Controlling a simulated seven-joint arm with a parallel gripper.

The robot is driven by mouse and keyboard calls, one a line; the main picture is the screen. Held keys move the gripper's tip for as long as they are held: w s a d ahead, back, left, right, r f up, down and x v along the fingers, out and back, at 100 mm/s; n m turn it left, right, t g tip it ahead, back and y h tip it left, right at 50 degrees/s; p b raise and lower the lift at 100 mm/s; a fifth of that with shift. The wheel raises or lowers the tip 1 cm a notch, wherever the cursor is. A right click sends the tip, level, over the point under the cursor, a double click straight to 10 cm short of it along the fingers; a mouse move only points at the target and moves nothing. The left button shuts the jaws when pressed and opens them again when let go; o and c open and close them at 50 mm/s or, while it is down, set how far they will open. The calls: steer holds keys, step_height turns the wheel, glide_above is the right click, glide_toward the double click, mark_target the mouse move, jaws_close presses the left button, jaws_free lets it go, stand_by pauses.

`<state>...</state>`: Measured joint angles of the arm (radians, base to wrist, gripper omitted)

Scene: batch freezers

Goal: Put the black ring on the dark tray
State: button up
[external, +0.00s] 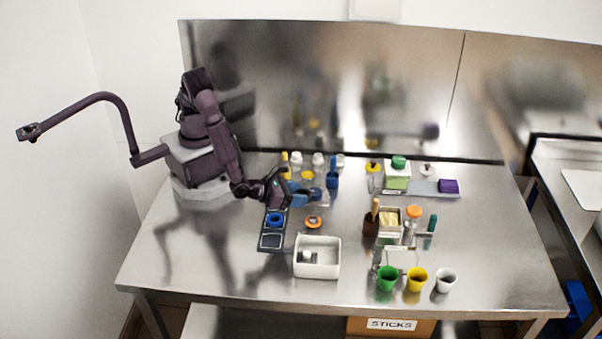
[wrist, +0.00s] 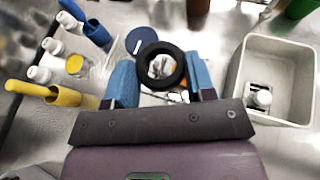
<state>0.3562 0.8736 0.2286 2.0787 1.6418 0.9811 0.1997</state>
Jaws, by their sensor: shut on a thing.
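My gripper (wrist: 160,68) is shut on the black ring (wrist: 160,48), which sits between its two blue fingers in the wrist view. In the external view my gripper (external: 312,194) is held over the table, right of the dark tray; the ring is hard to make out there. The dark tray (external: 262,232) lies on the steel table in front of my arm. It has a blue ring (external: 275,219) in its far part and a pale square panel (external: 270,241) in its near part. I cannot make out the tray in the wrist view.
A white bin (external: 317,270) stands right of the tray's near end. An orange round item (external: 313,222) lies between tray and sticks holder (external: 390,222). Several bottles stand at the back. Green, yellow and white cups (external: 417,280) stand front right. The table's front left is clear.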

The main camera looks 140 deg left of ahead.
mark_target(310, 220)
steer(key=w+f, duration=0.3)
steer(key=f, duration=0.1)
steer(key=shift+a, duration=0.35)
steer(key=shift+w+a+f, duration=0.1)
steer(key=shift+w+f, duration=0.1)
steer(key=shift+f, duration=0.7)
steer(key=shift+w+f, duration=0.2)
steer(key=shift+f, duration=0.7)
steer(key=o, duration=0.9)
